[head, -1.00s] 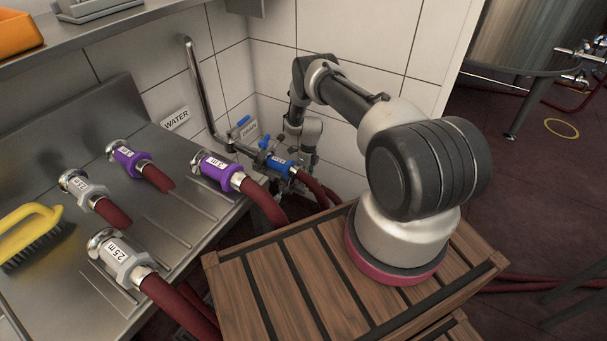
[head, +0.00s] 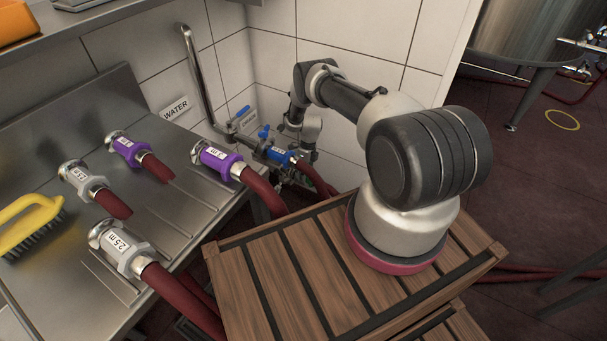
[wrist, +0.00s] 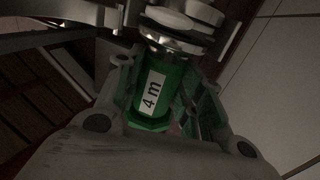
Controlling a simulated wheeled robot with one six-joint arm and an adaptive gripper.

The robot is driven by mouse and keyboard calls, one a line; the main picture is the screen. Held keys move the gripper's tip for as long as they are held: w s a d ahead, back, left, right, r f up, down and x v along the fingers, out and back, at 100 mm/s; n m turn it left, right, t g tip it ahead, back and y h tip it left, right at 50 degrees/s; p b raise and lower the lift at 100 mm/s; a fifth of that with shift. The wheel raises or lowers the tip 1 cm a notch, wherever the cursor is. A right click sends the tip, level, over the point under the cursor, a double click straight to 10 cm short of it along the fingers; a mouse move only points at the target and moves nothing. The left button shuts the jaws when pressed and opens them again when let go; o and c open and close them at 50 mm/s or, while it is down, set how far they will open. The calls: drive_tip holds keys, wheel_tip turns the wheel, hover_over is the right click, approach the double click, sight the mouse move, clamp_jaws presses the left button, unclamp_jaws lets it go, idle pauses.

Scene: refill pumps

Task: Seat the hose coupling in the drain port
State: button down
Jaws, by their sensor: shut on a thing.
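A green hose coupling (wrist: 150,98) marked "4 m" is between the fingers of my gripper (wrist: 166,82) in the wrist view. The gripper is shut on it. The coupling's metal end points at shiny round metal fittings (wrist: 182,22) at the top of that view. I cannot tell whether they touch or whether these fittings are the drain port. In the head view, my gripper is low by the wall corner, mostly hidden behind a blue coupling (head: 279,155) and its hose.
A blue-handled valve (head: 240,115) and a bent steel pipe (head: 194,75) stand close to my gripper. Purple couplings (head: 214,157), grey couplings (head: 119,252) and a yellow brush (head: 30,225) lie on the steel bench (head: 165,230). Red hoses (head: 262,190) hang over its edge.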

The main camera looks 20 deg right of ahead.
drive_tip(key=shift+f, duration=0.2)
drive_tip(key=c, duration=0.9)
unclamp_jaws()
drive_tip(key=shift+o, duration=0.2)
drive_tip(key=v, duration=1.2)
